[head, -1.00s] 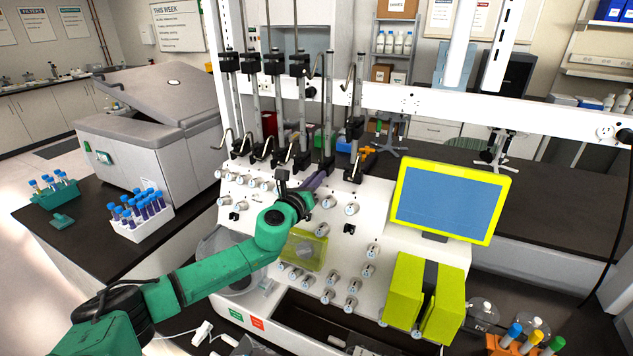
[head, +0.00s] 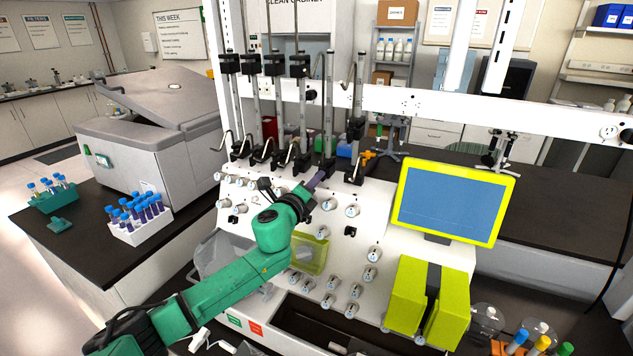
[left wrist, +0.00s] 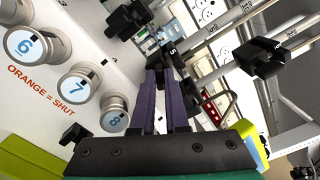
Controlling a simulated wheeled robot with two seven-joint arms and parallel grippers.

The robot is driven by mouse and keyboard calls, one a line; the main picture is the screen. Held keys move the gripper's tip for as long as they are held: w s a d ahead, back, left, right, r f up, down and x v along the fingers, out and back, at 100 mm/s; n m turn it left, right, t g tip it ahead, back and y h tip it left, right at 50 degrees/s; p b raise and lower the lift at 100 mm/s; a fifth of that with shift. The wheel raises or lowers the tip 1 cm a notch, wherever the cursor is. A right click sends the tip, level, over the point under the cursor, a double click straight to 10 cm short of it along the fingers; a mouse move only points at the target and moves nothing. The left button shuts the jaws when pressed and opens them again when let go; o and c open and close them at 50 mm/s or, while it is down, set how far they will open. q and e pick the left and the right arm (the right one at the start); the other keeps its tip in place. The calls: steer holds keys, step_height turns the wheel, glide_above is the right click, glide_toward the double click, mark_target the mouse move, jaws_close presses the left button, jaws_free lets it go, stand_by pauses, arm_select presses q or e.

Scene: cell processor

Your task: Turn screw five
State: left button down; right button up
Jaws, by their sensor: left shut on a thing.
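My left gripper (head: 321,176), with purple fingers, reaches to the foot of the fifth upright from the left on the white cell processor (head: 385,228). In the left wrist view the fingers (left wrist: 165,72) are close together and shut on a small dark part, screw five (left wrist: 169,60), beside a black block marked 5. The fingertips cover most of the screw. In the head view its black block (head: 327,166) shows just beyond the fingertips. My right gripper is not in view.
Black clamps with bent hooks stand left of my gripper, and another black clamp (head: 354,172) stands close on its right. White round knobs (left wrist: 74,85) fill the sloping panel below. A yellow-framed screen (head: 450,204) is to the right.

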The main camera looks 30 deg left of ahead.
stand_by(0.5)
arm_select(q)
steer(key=c, duration=0.9)
jaws_free()
